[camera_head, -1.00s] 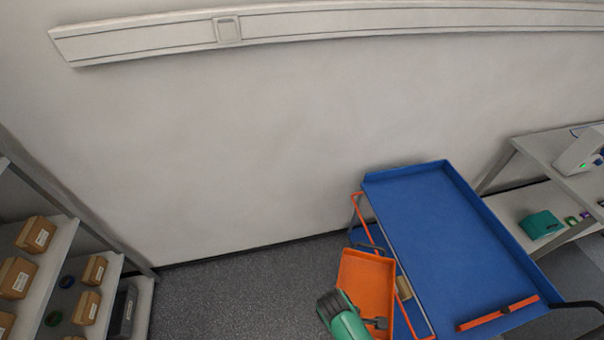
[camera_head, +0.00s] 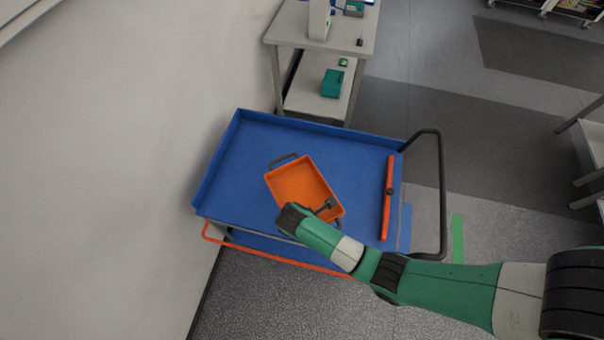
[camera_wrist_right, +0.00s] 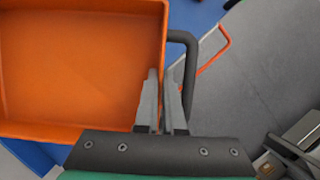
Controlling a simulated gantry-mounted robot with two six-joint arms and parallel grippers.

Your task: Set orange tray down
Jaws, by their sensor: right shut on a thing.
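The orange tray (camera_head: 300,187) is a shallow, empty box with a dark handle at each end. It lies over the middle of the blue cart top (camera_head: 235,165), turned at an angle; whether it touches the surface I cannot tell. My right gripper (camera_head: 325,207) is shut on the tray at its near end, by the dark handle. My left gripper is not in view.
An orange bar (camera_head: 388,200) lies along the cart top's right side, near the black push handle (camera_head: 441,190). A grey shelf bench (camera_head: 355,45) stands behind the cart, with a teal box (camera_head: 332,83) on its lower shelf. The wall is close on the left.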

